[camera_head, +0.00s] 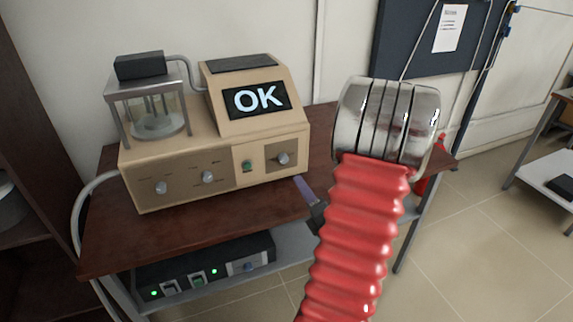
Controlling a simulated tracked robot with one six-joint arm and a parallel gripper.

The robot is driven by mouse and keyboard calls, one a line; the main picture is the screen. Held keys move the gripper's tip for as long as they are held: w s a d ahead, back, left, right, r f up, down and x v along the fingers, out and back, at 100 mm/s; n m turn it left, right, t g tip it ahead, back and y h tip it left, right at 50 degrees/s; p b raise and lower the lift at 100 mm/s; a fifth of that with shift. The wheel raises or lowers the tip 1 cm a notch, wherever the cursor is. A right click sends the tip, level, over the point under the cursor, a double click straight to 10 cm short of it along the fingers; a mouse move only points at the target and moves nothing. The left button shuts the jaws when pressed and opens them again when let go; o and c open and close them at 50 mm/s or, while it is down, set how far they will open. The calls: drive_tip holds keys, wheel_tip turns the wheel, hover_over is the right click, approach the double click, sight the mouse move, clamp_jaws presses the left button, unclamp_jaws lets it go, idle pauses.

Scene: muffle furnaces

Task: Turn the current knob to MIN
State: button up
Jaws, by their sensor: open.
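A beige instrument (190,150) stands on the brown table. Its front has a left knob (161,188), a middle knob (208,178) and a right knob (283,158) on a dark plate. Their labels are too small to read, so I cannot tell which is the current knob or its setting. A green switch (247,166) sits left of the right knob. The screen (256,99) reads OK. Part of my gripper (304,189) shows below and right of the right knob, apart from it. My red-sleeved arm hides the rest of the gripper.
A glass chamber (149,112) stands on the instrument's left side. A black box (205,264) with green lights, switches and a knob sits on the shelf below the brown table (110,240). A red object (423,183) is partly hidden behind my arm.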

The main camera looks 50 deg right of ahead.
sight(284, 161)
drive_tip(key=m, duration=2)
drive_tip(key=shift+d+m, duration=0.1)
drive_tip(key=shift+m, duration=0.3)
drive_tip(key=shift+w, duration=0.15)
drive_tip(key=x, duration=1.3)
drive_tip(key=shift+w+d+r, duration=0.1)
drive_tip(key=shift+w+d, duration=0.05)
drive_tip(key=shift+w, duration=0.1)
drive_tip(key=shift+c, duration=0.6)
drive_tip(key=c, duration=0.9)
